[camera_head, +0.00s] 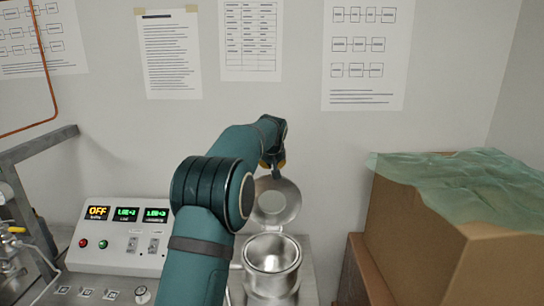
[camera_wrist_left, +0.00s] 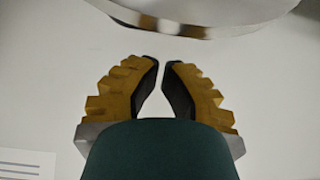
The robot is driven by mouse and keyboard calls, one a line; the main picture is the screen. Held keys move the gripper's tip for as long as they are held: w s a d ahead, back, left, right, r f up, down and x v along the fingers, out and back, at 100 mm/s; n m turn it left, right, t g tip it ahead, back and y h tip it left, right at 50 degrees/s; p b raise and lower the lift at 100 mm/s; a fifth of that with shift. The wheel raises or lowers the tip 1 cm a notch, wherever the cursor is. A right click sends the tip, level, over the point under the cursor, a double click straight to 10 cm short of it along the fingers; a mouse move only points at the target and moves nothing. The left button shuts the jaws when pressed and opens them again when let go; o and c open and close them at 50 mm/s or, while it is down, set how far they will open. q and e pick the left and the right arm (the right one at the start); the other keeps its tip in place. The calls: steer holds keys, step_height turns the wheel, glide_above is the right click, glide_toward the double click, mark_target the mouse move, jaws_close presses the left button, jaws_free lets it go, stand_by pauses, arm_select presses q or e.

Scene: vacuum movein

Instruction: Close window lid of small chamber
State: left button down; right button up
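The small chamber (camera_head: 272,262) is a shiny metal pot, open at the top. Its round window lid (camera_head: 272,203) stands raised behind the opening, with a pale window in a metal ring. My left gripper (camera_head: 271,166) is at the top of the lid, partly hidden by my left arm; contact cannot be told. In the left wrist view the left gripper (camera_wrist_left: 160,64) has its yellow fingers drawn together, tips almost meeting, nothing between them. A curved metal edge, likely the lid's rim (camera_wrist_left: 195,27), lies just beyond the tips. My right gripper is not in view.
A control box (camera_head: 122,240) with lit displays stands left of my arm. A cardboard box (camera_head: 425,235) with a green sheet (camera_head: 462,185) on top stands at the right. A metal frame (camera_head: 40,145) is at the far left. Papers hang on the back wall.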

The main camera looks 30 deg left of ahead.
arm_select(q)
steer(key=s+d, duration=0.2)
steer(key=s, duration=0.1)
steer(key=shift+s+f+b, duration=0.1)
steer(key=shift+f+b, duration=0.05)
steer(key=shift+b, duration=0.25)
stand_by(0.3)
